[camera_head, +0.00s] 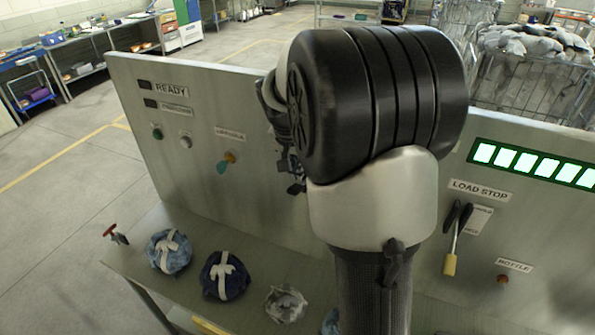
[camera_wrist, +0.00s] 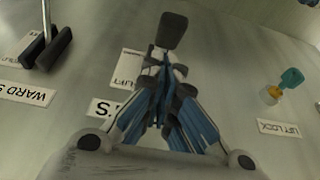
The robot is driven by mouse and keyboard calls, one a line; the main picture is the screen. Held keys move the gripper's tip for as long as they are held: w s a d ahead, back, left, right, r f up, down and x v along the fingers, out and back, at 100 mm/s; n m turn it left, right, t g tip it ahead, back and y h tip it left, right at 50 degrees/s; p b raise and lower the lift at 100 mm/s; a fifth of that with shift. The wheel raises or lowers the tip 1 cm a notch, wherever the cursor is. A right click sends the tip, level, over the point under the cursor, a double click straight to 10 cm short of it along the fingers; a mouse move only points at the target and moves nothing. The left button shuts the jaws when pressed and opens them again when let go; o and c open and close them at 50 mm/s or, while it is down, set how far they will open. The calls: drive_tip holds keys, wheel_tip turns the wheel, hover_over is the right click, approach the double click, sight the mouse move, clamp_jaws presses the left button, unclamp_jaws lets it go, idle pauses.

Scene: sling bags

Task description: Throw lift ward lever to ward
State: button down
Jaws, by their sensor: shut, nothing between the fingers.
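In the wrist view, a lever with a dark block-shaped handle (camera_wrist: 173,31) stands out from the grey panel, just beyond my fingertips. A small plate reading LIFT (camera_wrist: 128,70) is beside it, upside down in this view. A label (camera_wrist: 103,108) below it is mostly hidden by my gripper. My gripper (camera_wrist: 162,68) is shut and empty, its tips in front of the lever's lower part; I cannot tell whether they touch it.
A teal key (camera_wrist: 291,78) sits right, at LIFT LOCK. In the head view, tied bags (camera_head: 224,275) lie on the bench, and a LOAD STOP lever (camera_head: 455,235) is on the right.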

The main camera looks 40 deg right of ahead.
drive_tip(key=shift+s+a+f, duration=0.25)
drive_tip(key=shift+a+f, duration=0.15)
drive_tip(key=shift+f, duration=0.3)
